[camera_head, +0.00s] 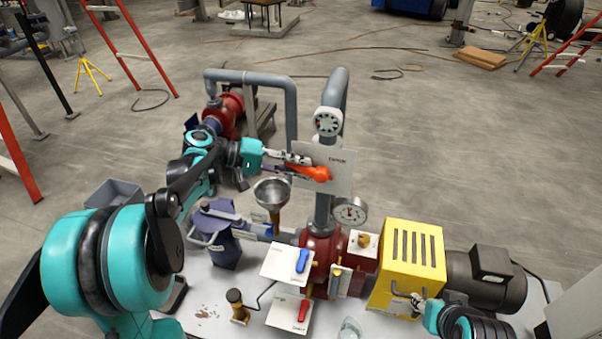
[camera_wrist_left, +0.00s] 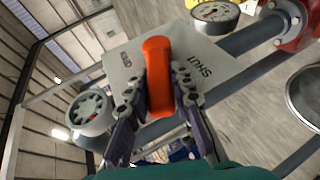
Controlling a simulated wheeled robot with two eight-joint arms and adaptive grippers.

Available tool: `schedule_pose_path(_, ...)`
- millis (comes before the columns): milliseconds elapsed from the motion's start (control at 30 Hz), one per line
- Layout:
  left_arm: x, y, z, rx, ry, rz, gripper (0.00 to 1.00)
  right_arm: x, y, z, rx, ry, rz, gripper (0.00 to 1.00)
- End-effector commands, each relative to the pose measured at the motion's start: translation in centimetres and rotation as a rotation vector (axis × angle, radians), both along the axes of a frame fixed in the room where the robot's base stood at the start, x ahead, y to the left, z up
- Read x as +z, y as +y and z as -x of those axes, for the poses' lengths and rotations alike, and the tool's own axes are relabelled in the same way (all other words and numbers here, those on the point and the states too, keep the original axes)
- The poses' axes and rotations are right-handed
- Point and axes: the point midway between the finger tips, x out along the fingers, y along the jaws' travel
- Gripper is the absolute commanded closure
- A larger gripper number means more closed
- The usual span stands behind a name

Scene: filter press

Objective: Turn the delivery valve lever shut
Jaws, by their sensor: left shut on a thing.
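The orange delivery valve lever (camera_head: 317,173) stands in front of a light grey label plate (camera_head: 341,182) on the upright pipe. My left gripper (camera_head: 299,165) reaches it from the left and is shut on it. In the left wrist view the lever (camera_wrist_left: 158,75) lies between the two fingers (camera_wrist_left: 160,98), with a finger touching each side. The plate (camera_wrist_left: 210,58) reads SHUT to the right of the lever, and a second label, seen at an angle, is on the left. My right gripper (camera_head: 416,302) is small in front of the yellow guard, its finger opening unclear.
A blue lever (camera_head: 302,261) and a red lever (camera_head: 303,311) sit on lower plates. A metal funnel (camera_head: 272,192) stands just below my left gripper. The yellow guard (camera_head: 425,240) and motor (camera_head: 490,285) are at right.

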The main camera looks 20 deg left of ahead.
Motion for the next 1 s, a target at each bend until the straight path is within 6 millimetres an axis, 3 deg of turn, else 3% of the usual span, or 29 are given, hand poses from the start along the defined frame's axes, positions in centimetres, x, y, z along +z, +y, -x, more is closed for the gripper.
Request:
schedule_pose_path(33, -1.1, 0.2, 0.0, 0.0, 0.001, 0.041, 1.0, -1.4, 0.0, 0.0, 0.0, 0.0, 0.0, 0.6)
schedule_pose_path(100, -1.5, 0.3, 0.0, 0.001, 0.001, 0.098, 1.0, -2.4, 0.0, 0.0, 0.0, 0.0, 0.0, 0.6)
schedule_pose_path(400, -2.5, 0.4, 0.0, -0.002, 0.001, 0.291, 1.0, -5.4, 0.0, 0.0, 0.0, 0.0, 0.0, 0.6)
schedule_pose_path(1000, -2.7, 0.4, 0.1, -0.002, 0.003, 0.392, 1.0, -6.7, 0.0, 0.0, 0.0, 0.0, 0.0, 0.6)
